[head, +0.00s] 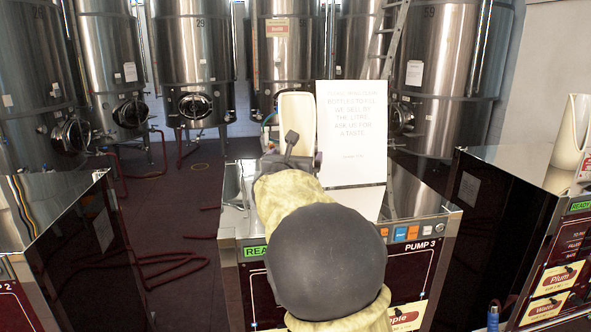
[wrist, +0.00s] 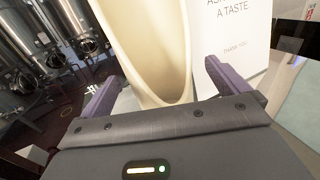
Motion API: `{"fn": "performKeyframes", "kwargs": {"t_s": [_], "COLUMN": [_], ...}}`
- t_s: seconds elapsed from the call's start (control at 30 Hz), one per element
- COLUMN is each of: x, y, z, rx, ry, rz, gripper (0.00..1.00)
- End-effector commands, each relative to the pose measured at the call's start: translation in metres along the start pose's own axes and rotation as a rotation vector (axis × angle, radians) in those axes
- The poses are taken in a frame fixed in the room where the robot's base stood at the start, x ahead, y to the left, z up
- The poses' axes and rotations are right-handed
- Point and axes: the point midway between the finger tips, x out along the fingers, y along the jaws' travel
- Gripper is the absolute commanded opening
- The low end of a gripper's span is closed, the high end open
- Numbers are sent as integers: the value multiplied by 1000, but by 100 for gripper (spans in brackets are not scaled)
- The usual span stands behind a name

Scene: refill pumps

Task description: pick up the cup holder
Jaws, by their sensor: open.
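The cup holder appears to be the tall cream, open-fronted vessel (head: 297,112) standing on top of the Pump 3 cabinet (head: 230,222). It fills the middle of the wrist view (wrist: 150,45), with its hollow side facing me. My gripper (wrist: 162,76) is open, with one purple-grey finger on each side of the lower part of the holder. I cannot tell whether either finger touches it. In the head view my arm and gripper (head: 290,150) hide the holder's base.
A white printed sign (head: 352,135) stands close to the right of the holder, near my right finger. Another cream vessel (head: 572,135) stands on the right cabinet. The left cabinet top (head: 45,200) looks clear. Steel tanks (head: 195,60) and red hoses (head: 160,265) are behind.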

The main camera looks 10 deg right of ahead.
Motion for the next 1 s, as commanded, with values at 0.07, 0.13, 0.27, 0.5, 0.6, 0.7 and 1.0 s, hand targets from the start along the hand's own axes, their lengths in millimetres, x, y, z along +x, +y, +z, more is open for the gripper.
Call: {"fn": "performKeyframes", "kwargs": {"t_s": [0.07, 0.13, 0.27, 0.5, 0.6, 0.7, 1.0], "x": [4, 4, 2, 10, 22, 34, 54], "y": [-1, 0, 2, 4, 5, 6, 7], "z": [1, 0, 0, 2, 4, 4, 0], "rx": [1, 2, 2, -3, -3, -3, 1], "ry": [-1, -1, -1, 0, 0, 1, -1], "rz": [-1, 0, 4, 4, 3, 2, 4], "gripper": [100, 100, 100, 100, 100, 100, 100]}}
